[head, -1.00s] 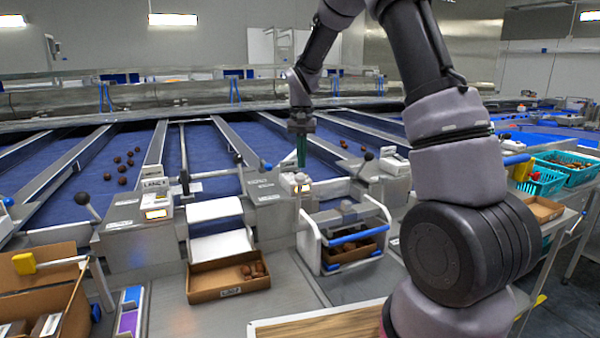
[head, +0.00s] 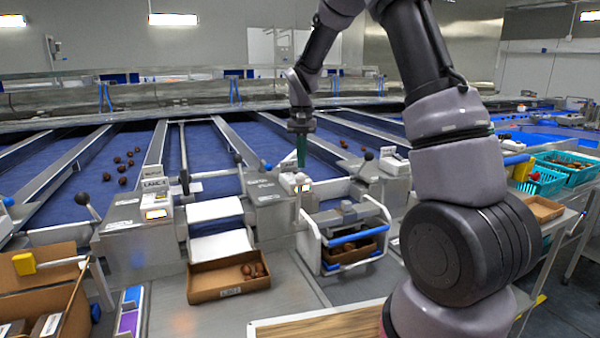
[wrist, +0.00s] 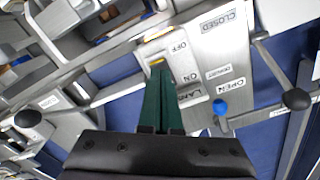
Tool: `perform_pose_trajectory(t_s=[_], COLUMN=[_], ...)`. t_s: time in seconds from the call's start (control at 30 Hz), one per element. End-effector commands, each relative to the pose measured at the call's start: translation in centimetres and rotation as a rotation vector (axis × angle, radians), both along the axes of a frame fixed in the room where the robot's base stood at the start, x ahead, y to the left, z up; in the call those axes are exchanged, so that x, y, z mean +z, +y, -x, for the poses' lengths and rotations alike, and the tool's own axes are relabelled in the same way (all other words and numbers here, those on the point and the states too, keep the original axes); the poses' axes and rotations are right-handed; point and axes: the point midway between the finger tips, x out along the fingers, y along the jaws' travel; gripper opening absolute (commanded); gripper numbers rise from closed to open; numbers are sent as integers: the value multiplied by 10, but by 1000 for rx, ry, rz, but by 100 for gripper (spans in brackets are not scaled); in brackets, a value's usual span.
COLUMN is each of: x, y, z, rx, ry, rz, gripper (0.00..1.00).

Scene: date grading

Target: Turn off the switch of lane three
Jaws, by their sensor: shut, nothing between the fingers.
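A white switch box (head: 292,181) stands on a grey lane housing in the middle of the head view, with a small lit indicator on its front. In the wrist view the switch plate (wrist: 182,75) carries OFF and ON marks and a LANE label whose number I cannot read. A yellow-lit part (wrist: 157,63) shows at the fingertips. My gripper (head: 301,164) points down with its green fingers shut and empty, just above or at this box. In the wrist view the fingertips (wrist: 158,72) overlap the switch face. The fingers hide part of it, so contact and switch position are unclear.
Another switch box, seemingly marked lane 4 (head: 156,200), stands to the left. A lever with a blue knob (wrist: 220,107) sits beside OPEN and CLOSED labels. Black-knobbed levers (head: 83,199) stand nearby. A cardboard tray (head: 205,292) with dates and a white-framed carrier (head: 313,240) are in front.

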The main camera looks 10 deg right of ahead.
Motion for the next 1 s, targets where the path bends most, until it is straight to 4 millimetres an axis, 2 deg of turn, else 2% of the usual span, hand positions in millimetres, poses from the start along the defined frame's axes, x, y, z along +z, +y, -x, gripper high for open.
perform_pose_trajectory(t_s=[1.0], x=[-9], y=[0], z=[0], rx=[0], ry=[0], rz=[0], gripper=[0])
